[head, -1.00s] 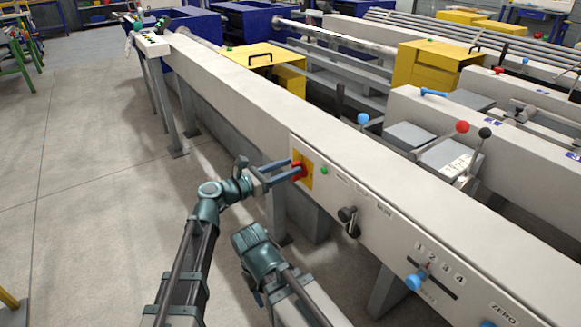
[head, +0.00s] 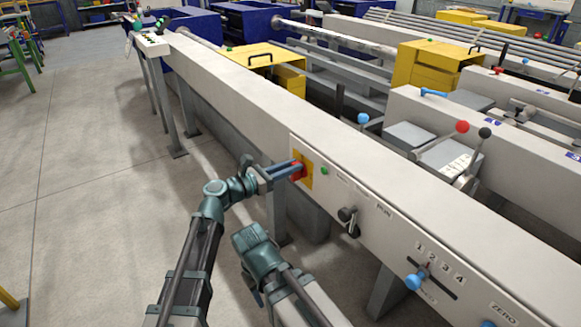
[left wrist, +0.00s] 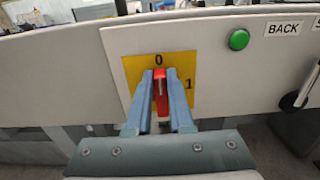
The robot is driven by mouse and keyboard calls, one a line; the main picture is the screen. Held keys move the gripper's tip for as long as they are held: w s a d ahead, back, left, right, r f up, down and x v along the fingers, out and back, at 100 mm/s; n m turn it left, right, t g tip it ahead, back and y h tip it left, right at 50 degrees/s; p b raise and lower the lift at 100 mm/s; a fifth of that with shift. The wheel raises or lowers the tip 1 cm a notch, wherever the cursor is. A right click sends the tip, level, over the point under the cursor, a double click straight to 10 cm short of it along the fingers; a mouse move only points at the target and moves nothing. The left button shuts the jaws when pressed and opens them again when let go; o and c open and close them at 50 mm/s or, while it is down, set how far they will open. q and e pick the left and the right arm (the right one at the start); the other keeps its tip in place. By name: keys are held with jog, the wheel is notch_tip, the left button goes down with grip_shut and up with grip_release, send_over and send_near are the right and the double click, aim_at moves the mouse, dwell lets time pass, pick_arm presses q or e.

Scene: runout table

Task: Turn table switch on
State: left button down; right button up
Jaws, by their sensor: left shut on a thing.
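The table switch is a red handle (left wrist: 161,100) on a yellow plate (left wrist: 132,72) marked 0 at the top and 1 at the right. The handle stands about upright in the left wrist view, its upper end just under the 0. In the head view the yellow plate (head: 308,182) is on the front face of the long grey beam. My left gripper (head: 293,169) reaches the plate from the left. Its blue fingers, also in the left wrist view (left wrist: 161,82), are shut on the red handle, one on each side. My right gripper does not show; only part of that arm does.
A green button (left wrist: 239,39) sits right of the plate, beside a BACK label. A black-knobbed lever (head: 348,218) and a blue knob (head: 415,281) stick out further right along the beam (head: 235,85).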

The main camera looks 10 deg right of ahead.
pick_arm(q)
jog(key=shift+m, duration=0.3)
jog(key=m, duration=0.2)
jog(key=s+m, duration=0.1)
jog(key=m, duration=0.2)
jog(key=f+m, duration=0.1)
jog(key=m, duration=0.2)
jog(key=shift+s+d+b, duration=0.3)
jog(key=shift+s+b, duration=0.1)
jog(key=m, duration=0.3)
jog(key=m+b, duration=0.1)
jog(key=shift+s+d+f+m, duration=0.1)
jog(key=shift+s+f+m, duration=0.2)
jog(key=shift+f, duration=0.1)
jog(key=shift+s+f+m+b, duration=0.1)
jog(key=shift+f+m+b, duration=0.15)
jog(key=shift+m, duration=0.9)
jog(key=shift+f+m+b, duration=0.15)
jog(key=shift+f+m, duration=0.05)
jog(key=shift+m, duration=0.95)
jog(key=c, duration=0.8)
grip_release()
